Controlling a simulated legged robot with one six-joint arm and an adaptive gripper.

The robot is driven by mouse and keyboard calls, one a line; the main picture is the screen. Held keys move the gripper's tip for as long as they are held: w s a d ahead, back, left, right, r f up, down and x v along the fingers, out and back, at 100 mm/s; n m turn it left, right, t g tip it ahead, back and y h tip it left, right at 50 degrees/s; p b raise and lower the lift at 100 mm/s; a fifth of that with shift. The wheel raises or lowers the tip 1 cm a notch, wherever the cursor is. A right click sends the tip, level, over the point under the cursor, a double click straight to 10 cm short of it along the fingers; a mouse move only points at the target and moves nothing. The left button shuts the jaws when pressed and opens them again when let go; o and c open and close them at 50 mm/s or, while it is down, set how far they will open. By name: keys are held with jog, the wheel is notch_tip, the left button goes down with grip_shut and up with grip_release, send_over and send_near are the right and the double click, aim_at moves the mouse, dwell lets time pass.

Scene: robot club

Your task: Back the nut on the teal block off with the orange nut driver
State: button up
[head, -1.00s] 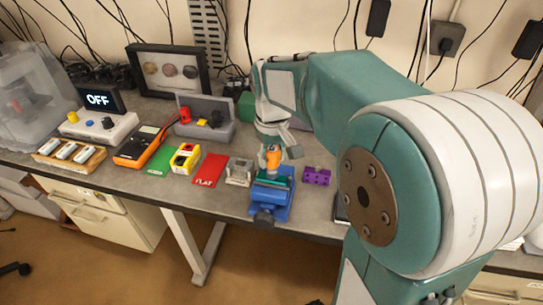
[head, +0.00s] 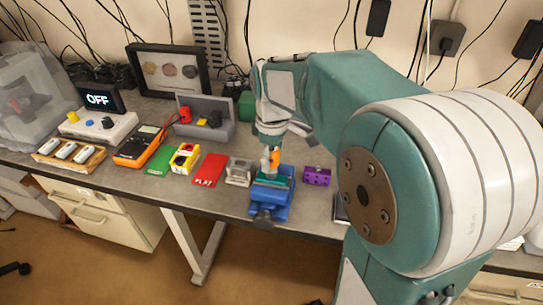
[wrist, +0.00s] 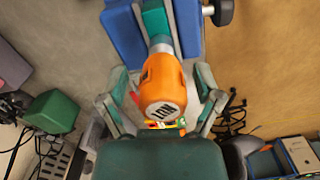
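The orange nut driver (head: 275,160) stands upright on the teal block (head: 272,181), which is held in the blue vise (head: 268,203). The wrist view shows the orange handle (wrist: 161,88) with "NUT" on its end cap, and its grey shaft running to the teal block (wrist: 155,22). My gripper (wrist: 162,85) is around the handle, one finger on each side, with narrow gaps visible between fingers and handle. In the head view my gripper (head: 269,150) is directly over the vise. The nut is hidden under the driver.
A purple block (head: 317,176) lies right of the vise, and a grey metal block (head: 239,171) stands left of it. A red mat (head: 208,169), a yellow device (head: 184,158) and an orange multimeter (head: 140,147) are farther left. The table's front edge is close to the vise.

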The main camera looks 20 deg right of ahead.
dwell(0.3)
jog(key=m, duration=0.5)
jog(key=shift+a+r+m, duration=0.1)
jog(key=shift+m, duration=0.3)
jog(key=m, duration=0.7)
grip_shut()
jog(key=n, duration=0.9)
jog(key=c, duration=0.7)
grip_release()
jog(key=shift+n, duration=0.5)
grip_shut()
